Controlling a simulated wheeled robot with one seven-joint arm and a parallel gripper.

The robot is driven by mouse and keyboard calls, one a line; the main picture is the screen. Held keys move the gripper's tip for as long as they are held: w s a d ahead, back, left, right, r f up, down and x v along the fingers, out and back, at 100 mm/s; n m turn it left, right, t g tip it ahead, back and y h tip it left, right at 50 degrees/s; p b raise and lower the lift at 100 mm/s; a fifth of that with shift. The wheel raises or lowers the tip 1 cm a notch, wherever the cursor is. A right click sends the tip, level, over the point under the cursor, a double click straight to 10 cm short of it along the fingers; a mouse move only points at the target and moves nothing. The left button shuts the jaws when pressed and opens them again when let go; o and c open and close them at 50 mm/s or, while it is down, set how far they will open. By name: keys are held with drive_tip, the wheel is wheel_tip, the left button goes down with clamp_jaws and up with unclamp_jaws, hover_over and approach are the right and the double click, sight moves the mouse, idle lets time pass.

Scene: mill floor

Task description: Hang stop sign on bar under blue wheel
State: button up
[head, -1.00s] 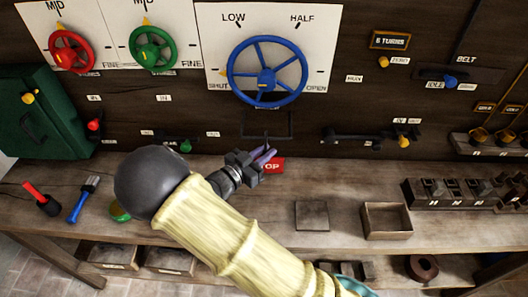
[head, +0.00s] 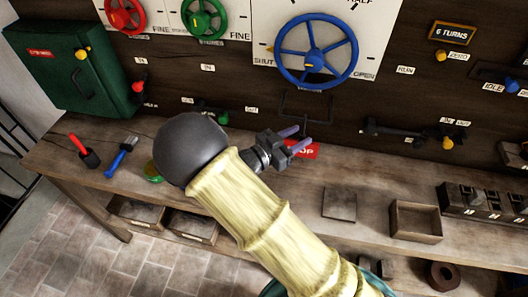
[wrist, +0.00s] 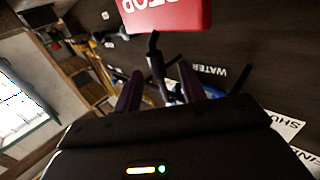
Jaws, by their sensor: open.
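The red stop sign (head: 303,150) is below the bar (head: 308,116), a dark bracket under the blue wheel (head: 314,58) on the dark panel. In the head view my gripper (head: 302,137) partly covers the sign. In the wrist view the sign (wrist: 165,14) shows upside down at the top, beyond the fingertips. My gripper (wrist: 163,85) is open, its purple fingers spread on either side of a black piece. I cannot tell whether that piece is the bar or the sign's hanger, nor whether the sign's weight rests on the bar.
The workbench has a flat plate (head: 339,204) and an open wooden box (head: 416,221) at right. A red-handled tool (head: 84,150) and a blue-handled brush (head: 120,158) lie at left. A green cabinet (head: 68,72) stands at the far left.

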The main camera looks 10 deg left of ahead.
drive_tip(key=b+v, duration=0.2)
drive_tip(key=v, duration=1.3)
drive_tip(key=shift+s+a, duration=0.25)
drive_tip(key=shift+a, duration=0.05)
